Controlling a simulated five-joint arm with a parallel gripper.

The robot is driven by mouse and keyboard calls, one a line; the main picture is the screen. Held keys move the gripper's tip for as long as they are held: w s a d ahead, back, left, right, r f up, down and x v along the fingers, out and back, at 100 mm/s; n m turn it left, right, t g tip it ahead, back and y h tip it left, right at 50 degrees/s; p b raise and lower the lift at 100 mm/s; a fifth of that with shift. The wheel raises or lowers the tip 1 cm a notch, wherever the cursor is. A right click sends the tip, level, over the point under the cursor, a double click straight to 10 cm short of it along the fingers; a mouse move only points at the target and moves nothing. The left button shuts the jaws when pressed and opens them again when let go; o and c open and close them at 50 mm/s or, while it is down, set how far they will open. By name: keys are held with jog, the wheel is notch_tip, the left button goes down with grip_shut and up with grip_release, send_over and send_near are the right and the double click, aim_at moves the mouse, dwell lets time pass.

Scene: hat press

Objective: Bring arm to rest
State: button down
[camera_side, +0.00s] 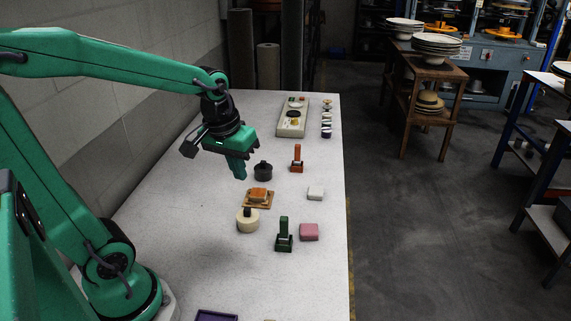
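My gripper (237,168) is at the end of my green arm, pointing down above the left part of the white table (180,220). Its green fingers look close together, but from this side I cannot tell whether they are open or shut. I see nothing held below them. A dark round pot with a knob (263,171) stands just right of the fingertips. An orange block on a wooden board (258,197) lies a little nearer the camera.
A cream round pot (248,221), a green upright holder (284,236), a pink block (309,232), a white block (315,193) and an orange upright holder (297,160) stand around. A button panel (293,119) is at the back. A grey wall borders the left.

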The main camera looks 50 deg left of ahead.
jog(key=s+d+r+m+t, duration=0.3)
jog(key=s+d+r+m, duration=0.1)
jog(key=s, duration=0.3)
jog(key=shift+d+m, duration=0.4)
jog(key=shift+d, duration=0.05)
dwell(0.8)
